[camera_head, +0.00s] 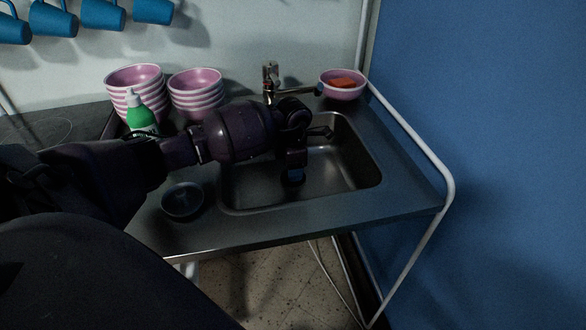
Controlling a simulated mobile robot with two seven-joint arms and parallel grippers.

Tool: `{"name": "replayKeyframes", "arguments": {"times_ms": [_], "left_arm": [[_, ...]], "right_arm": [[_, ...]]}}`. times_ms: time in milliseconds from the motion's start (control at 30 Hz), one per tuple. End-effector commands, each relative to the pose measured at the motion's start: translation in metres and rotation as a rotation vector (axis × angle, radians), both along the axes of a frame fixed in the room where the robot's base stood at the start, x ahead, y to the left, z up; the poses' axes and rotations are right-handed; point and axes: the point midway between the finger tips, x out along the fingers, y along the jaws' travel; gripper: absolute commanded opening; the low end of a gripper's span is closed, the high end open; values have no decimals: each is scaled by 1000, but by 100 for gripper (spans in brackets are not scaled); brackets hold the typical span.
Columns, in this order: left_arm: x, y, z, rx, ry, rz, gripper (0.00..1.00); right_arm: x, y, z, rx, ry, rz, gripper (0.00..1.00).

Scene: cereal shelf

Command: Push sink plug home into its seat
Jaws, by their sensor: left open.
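The sink basin (345,185) is a grey metal bowl set in the counter. My left arm reaches in from the left, and my left gripper (294,174) points down into the basin, fingers open. The plug seat in the basin floor is not visible, and the gripper and arm cover part of the basin. A small round dark dish-like object (182,202) lies on the counter left of the basin; I cannot tell whether it is the plug. My right gripper is not in view.
A tap (270,80) stands behind the basin. Stacked pink bowls (195,88) and a green bottle (141,115) stand behind my arm. A pink bowl with an orange sponge (342,88) is at back right. A white rail (420,150) bounds the right side.

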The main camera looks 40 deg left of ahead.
Motion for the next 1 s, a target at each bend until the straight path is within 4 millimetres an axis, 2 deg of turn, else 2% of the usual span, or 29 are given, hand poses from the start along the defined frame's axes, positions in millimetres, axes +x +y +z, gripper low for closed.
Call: {"name": "replayKeyframes", "arguments": {"times_ms": [33, 200, 500, 700, 1000], "left_arm": [[2, 1, 15, 2, -8, -1, 51], [1, 1, 48, 2, -10, -1, 51], [1, 0, 90, 1, -6, -1, 51], [1, 0, 99, 0, -4, 0, 51], [1, 0, 99, -1, -3, 0, 51]], "right_arm": [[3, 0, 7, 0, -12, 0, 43], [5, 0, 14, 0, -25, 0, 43], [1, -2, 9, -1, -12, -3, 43], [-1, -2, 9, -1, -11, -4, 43], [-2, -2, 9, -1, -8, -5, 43]]}}
